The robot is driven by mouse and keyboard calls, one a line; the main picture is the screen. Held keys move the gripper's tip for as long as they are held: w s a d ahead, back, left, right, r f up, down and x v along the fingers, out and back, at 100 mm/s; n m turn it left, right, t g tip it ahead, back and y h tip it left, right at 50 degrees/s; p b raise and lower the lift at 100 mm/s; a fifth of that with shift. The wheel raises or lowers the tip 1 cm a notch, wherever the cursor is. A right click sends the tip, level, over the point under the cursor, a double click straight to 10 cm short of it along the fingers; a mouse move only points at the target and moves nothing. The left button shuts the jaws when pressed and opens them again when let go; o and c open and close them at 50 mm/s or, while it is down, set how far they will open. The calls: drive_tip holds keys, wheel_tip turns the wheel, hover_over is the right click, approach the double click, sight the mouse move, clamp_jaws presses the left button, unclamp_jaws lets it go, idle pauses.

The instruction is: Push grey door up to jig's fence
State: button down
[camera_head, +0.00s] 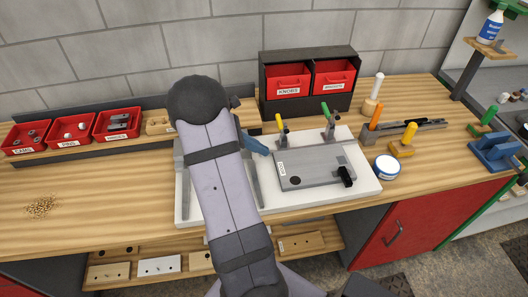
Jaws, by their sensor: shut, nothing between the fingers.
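The grey door (318,168) lies flat on the right part of the white jig board (365,197). It has a white label at its left end, a dark round hole and a black block (346,177) near its right end. A grey bar (256,186) of the jig shows left of the door, partly behind my arm. My gripper (266,152), blue-grey, is shut and empty, with its tip close to the door's far left corner. I cannot tell whether it touches. My arm hides the middle left of the jig and most of my wrist.
Clamps with yellow (280,124) and green (326,112) handles stand along the jig's far side. A white-lidded tin (387,167) stands by its right edge. Red bins (75,134) line the back left, and a dark cabinet with red drawers (310,82) stands behind.

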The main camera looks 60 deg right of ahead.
sight(276, 158)
wheel_tip(276, 158, down, 4)
drive_tip(key=shift+s+d+r+p, duration=0.1)
drive_tip(key=shift+p, duration=0.25)
drive_tip(key=shift+s+d+r+p, duration=0.1)
drive_tip(key=shift+s+d+p, duration=0.05)
drive_tip(key=shift+p, duration=0.15)
drive_tip(key=shift+s+d, duration=0.2)
drive_tip(key=shift+s+d, duration=0.8)
drive_tip(key=shift+d, duration=0.05)
drive_tip(key=shift+w+a, duration=0.1)
